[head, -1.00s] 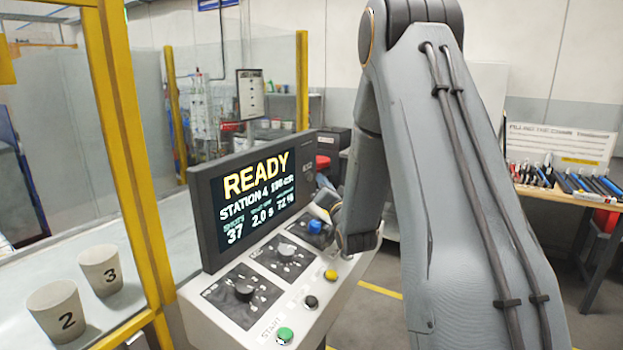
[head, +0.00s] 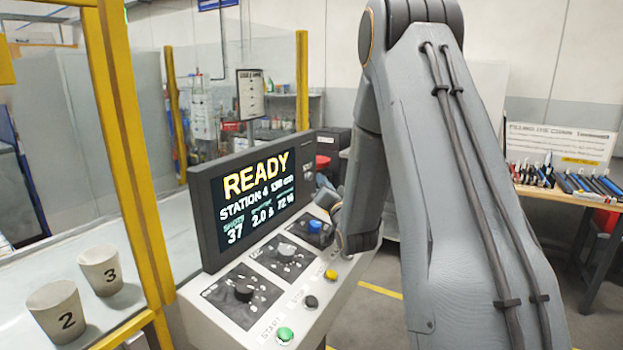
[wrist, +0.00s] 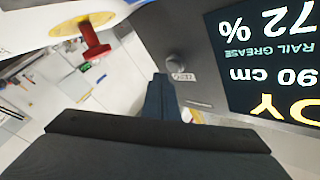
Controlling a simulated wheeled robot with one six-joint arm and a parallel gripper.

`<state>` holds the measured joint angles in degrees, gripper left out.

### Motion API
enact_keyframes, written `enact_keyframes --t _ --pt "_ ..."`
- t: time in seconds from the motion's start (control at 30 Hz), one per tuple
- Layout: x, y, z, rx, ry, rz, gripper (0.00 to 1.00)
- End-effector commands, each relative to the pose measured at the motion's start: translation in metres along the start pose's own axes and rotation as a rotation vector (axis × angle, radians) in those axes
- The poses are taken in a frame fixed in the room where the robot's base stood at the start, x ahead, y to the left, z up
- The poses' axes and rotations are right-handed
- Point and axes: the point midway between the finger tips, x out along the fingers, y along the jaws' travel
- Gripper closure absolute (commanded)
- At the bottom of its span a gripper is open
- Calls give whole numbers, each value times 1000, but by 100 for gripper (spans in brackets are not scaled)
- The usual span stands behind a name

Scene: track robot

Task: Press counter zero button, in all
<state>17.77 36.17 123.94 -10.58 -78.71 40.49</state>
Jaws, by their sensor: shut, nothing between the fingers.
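The counter zero button is a small grey round button (wrist: 175,62) beside a small label in the wrist view. It sits on the dark frame right of the screen, and shows small in the head view (head: 308,177). My gripper (wrist: 160,78) is shut and empty, its dark fingertips just beside the button and label in the wrist view. I cannot tell whether they touch it. In the head view the fingers are mostly hidden by my arm. The screen (head: 256,187) reads READY, Station 4, with a shots count of 37.
A red control on a yellow base (wrist: 92,38) is near the gripper. Yellow posts and two cups (head: 57,308) stand left.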

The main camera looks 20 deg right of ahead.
Motion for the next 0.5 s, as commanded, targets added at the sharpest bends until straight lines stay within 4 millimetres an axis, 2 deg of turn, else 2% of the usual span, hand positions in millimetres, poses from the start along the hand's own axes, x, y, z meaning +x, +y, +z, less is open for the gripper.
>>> enact_keyframes --t 0.5 --pt "6 -4 4 0 1 0 100"
